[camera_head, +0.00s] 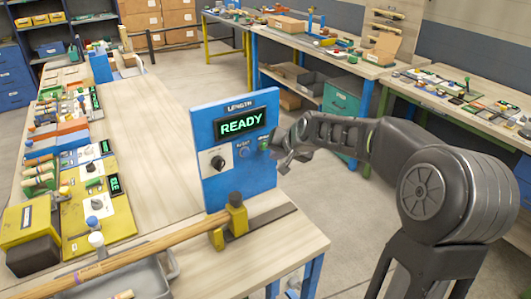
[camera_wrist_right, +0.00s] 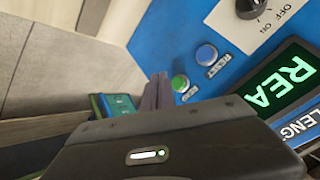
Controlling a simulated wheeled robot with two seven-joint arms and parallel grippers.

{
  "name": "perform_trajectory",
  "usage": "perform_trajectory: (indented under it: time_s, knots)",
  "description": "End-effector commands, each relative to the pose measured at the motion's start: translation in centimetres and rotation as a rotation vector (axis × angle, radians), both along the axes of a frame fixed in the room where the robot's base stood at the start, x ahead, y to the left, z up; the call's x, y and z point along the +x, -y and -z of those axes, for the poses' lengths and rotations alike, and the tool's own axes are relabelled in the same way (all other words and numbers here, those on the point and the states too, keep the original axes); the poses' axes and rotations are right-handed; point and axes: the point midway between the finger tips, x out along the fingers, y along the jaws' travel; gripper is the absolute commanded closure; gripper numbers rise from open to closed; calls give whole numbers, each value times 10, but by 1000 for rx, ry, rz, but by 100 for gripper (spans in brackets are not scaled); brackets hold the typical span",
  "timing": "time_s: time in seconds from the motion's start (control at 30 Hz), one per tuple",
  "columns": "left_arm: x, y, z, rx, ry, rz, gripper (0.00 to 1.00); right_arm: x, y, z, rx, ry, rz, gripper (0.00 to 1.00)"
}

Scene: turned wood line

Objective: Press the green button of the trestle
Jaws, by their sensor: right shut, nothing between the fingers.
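The blue upright panel (camera_head: 236,185) labelled LENGTH stands on the near wooden bench. Its display (camera_head: 241,123) is lit and reads READY in green. The green button (camera_head: 263,144) sits at the panel's right edge, right of a blue RESET button (camera_head: 243,151). In the wrist view the green button (camera_wrist_right: 180,83) and the blue button (camera_wrist_right: 206,54) are both in plain sight. My right gripper (camera_head: 280,156) is shut and empty, right beside the green button. Its fingertips (camera_wrist_right: 160,80) appear close to the button; I cannot tell whether they touch. My left gripper is not in view.
A black knob (camera_head: 218,162) is left of the buttons. A long wooden rod (camera_head: 150,245) rests in a yellow holder (camera_head: 231,222) before the panel. Yellow boxes and small devices crowd the bench's left side. Open floor lies right of the bench, below my right arm.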

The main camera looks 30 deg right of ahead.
Motion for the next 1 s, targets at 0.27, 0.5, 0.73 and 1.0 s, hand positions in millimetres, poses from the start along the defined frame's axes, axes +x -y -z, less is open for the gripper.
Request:
perform_trajectory:
  time_s: [0.27, 0.5, 0.73, 1.0]
  knots:
    - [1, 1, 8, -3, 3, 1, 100, 15, 0, 1, 1, -1, 0, 100]
    - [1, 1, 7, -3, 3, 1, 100, 15, 0, 0, 1, 0, -1, 100]
    - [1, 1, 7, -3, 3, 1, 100, 15, 0, 0, 1, 0, -1, 100]
    - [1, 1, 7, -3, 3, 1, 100, 15, 0, 0, 1, 0, -1, 100]
